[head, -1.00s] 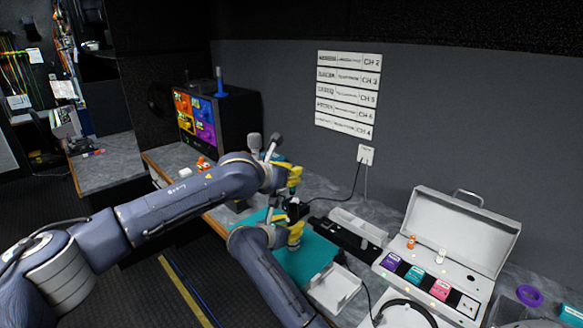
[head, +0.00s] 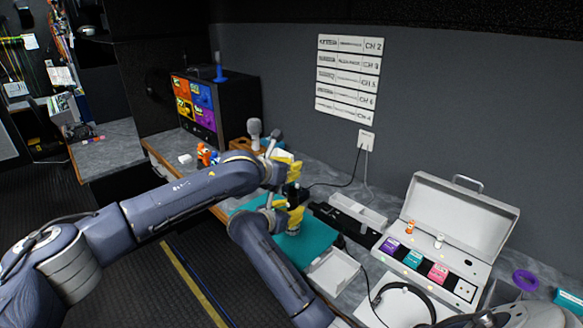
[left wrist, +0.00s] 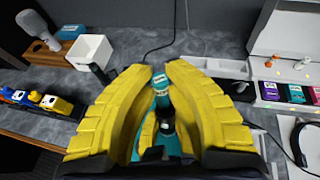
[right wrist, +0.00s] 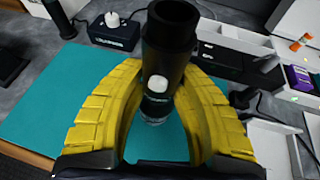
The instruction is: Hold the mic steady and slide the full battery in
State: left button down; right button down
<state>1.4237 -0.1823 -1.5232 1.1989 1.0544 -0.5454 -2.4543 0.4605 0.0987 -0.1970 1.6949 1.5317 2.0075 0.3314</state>
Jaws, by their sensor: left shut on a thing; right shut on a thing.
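The black tubular mic (right wrist: 164,58) stands roughly upright in the right wrist view, with a white button on its side and its upper end near the top edge. My right gripper (head: 293,214) is shut on the mic over the teal mat (head: 306,248). My left gripper (head: 287,170) is just above the right one, shut on a small teal battery with a pale label (left wrist: 160,82). Below the battery, the black mic (left wrist: 167,124) shows between the left fingers. Whether the battery's lower end is inside the mic is hidden.
An open white case (head: 462,221) with purple, teal and pink items stands right. A white tray (head: 333,272) and headset (head: 385,286) lie in front. A black charger-like bar (head: 343,228) is behind the mat. A grey desk mic (head: 254,130) stands at the back left.

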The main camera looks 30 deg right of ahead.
pick_arm(q)
jog(key=shift+m+g, duration=0.3)
dwell(0.8)
jog(key=shift+f+m+g+h, duration=0.1)
jog(key=shift+m+g+h, duration=0.2)
jog(key=shift+g, duration=0.1)
dwell(0.4)
jog(key=shift+g, duration=0.3)
jog(key=shift+f, duration=0.25)
dwell(1.5)
dwell(2.6)
